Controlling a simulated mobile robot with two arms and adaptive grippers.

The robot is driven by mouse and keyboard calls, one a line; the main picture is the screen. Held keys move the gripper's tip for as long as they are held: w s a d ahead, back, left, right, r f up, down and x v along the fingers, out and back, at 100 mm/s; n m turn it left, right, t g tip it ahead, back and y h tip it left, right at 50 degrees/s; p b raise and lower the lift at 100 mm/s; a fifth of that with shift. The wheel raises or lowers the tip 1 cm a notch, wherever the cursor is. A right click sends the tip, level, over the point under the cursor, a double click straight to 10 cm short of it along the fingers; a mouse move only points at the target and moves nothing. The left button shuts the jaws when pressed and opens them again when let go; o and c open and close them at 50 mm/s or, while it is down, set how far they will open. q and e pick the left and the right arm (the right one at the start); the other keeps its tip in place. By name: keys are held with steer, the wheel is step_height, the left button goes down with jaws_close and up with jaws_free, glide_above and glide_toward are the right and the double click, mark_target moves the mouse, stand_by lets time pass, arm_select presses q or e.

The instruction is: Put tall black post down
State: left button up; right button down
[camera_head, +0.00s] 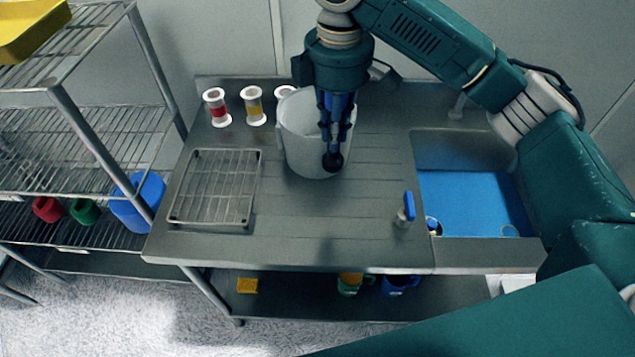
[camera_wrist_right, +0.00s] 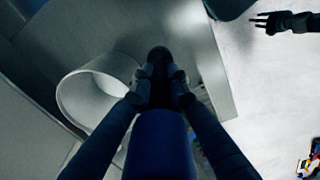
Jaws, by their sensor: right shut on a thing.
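My right gripper (camera_head: 335,135) points down over the steel worktop (camera_head: 350,220). It is shut on the tall black post (camera_head: 332,160), whose dark lower end shows below the fingers. In the right wrist view the black post (camera_wrist_right: 158,58) sits between the fingertips (camera_wrist_right: 160,85). In the head view the post overlaps the front of a white pot (camera_head: 298,150); in the wrist view the pot (camera_wrist_right: 88,100) is beside it. Whether the post touches the worktop I cannot tell. My left gripper (camera_wrist_right: 275,21) appears only in the wrist view, dark, with its fingers apart.
A wire rack (camera_head: 213,185) lies left of the pot. Spools with red (camera_head: 217,107) and yellow (camera_head: 253,105) stand behind. A blue-handled item (camera_head: 406,210) stands near the blue sink (camera_head: 470,200). The worktop's front middle is clear. A wire shelf (camera_head: 85,150) is at left.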

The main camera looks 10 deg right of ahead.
mark_target(332, 159)
step_height(332, 159, down, 18)
steer(key=p, duration=0.3)
steer(key=shift+a+r, duration=0.15)
steer(key=shift+r, duration=0.1)
steer(key=shift+f+p, duration=0.1)
steer(key=shift+p, duration=0.2)
steer(key=c, duration=1.7)
jaws_free()
step_height(332, 159, up, 11)
steer(key=b, duration=0.3)
steer(key=shift+r, duration=0.65)
